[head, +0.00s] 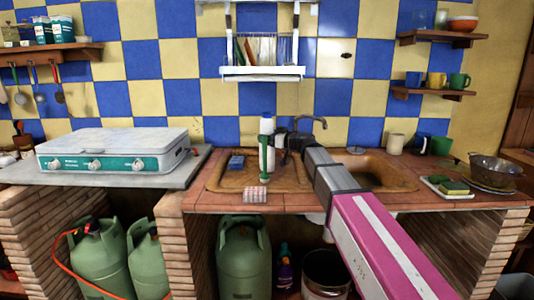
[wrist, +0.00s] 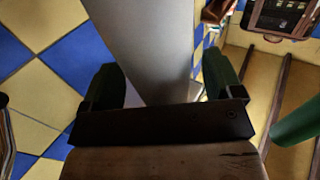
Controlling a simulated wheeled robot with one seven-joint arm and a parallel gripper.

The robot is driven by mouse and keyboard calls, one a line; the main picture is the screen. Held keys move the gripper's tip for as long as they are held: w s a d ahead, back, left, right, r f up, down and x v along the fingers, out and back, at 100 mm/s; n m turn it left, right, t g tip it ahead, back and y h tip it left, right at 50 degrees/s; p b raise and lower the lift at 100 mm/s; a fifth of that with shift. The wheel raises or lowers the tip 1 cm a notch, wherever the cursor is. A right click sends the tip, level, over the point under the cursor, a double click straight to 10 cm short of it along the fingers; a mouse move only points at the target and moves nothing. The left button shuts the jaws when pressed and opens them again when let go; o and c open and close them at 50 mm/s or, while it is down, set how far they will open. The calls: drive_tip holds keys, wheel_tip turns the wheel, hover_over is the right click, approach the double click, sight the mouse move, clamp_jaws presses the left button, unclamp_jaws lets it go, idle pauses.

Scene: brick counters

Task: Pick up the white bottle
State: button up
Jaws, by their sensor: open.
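The white bottle (head: 267,125) stands upright at the sink's back edge in the head view, with a narrow green-and-white shape (head: 263,153) just in front of it or part of it. My gripper (head: 284,141) reaches in from the right, close beside the bottle. In the wrist view a large pale grey-white surface, apparently the bottle (wrist: 150,45), lies between the two dark green fingers of my gripper (wrist: 163,85). The fingers are apart, with gaps beside the pale surface. The bottle's lower part is hidden in the wrist view.
A blue sponge (head: 236,162) and a red-checked block (head: 255,194) lie near the sink (head: 215,180). A tap (head: 314,124) stands behind my arm. A dish rack (head: 262,73) hangs above. A stove (head: 110,150) is at left; a colander (head: 495,172) is at right.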

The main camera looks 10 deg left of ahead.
drive_tip(key=c, duration=1.1)
